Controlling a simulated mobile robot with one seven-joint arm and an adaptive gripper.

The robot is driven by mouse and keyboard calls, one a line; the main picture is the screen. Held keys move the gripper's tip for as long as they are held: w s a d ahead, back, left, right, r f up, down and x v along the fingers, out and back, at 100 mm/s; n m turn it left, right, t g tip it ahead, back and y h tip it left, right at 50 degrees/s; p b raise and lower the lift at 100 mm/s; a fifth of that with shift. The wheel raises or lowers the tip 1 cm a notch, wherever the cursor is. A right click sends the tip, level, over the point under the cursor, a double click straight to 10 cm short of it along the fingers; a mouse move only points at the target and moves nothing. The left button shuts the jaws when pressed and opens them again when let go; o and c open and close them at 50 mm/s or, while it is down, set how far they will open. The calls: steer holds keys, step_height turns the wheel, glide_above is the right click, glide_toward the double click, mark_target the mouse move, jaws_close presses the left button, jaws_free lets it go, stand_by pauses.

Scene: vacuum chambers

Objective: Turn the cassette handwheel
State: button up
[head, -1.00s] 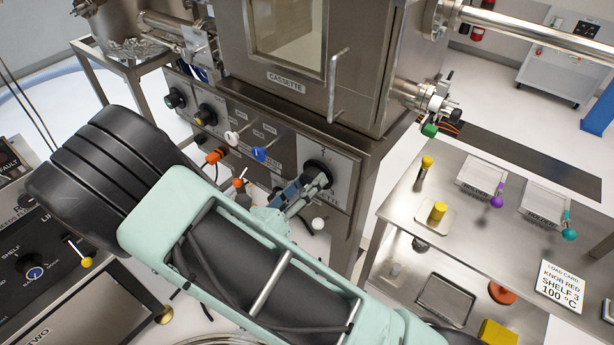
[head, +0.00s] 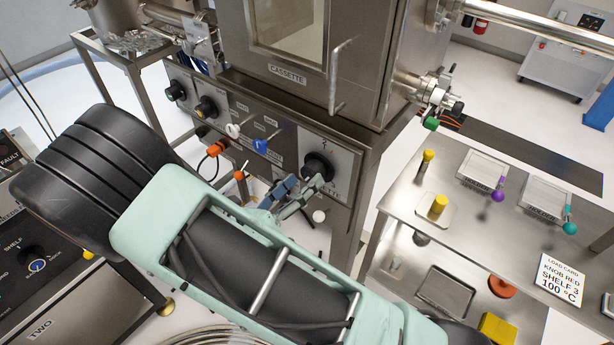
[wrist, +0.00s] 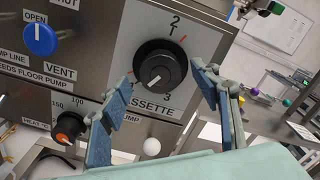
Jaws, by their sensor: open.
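The cassette handwheel is a round black knob (wrist: 160,68) on a pale plate marked CASSETTE. It also shows in the head view (head: 318,167), below the cassette chamber. Its white pointer mark points down and slightly left in the wrist view, between the left orange tick and the 3. The 2 is at the top. My gripper (wrist: 161,73) is open, with one blue-padded finger to the lower left of the knob and one to its right. Neither finger visibly touches it. In the head view my gripper (head: 299,186) is just below and left of the knob, empty.
A blue OPEN knob (wrist: 40,39) and an orange-capped heat knob (wrist: 69,126) are left of the wheel. A white ball (wrist: 152,146) is close below it. A steel table (head: 400,200) with trays stands to the right. The chamber handle (head: 338,85) juts out above.

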steer(key=v, duration=0.9)
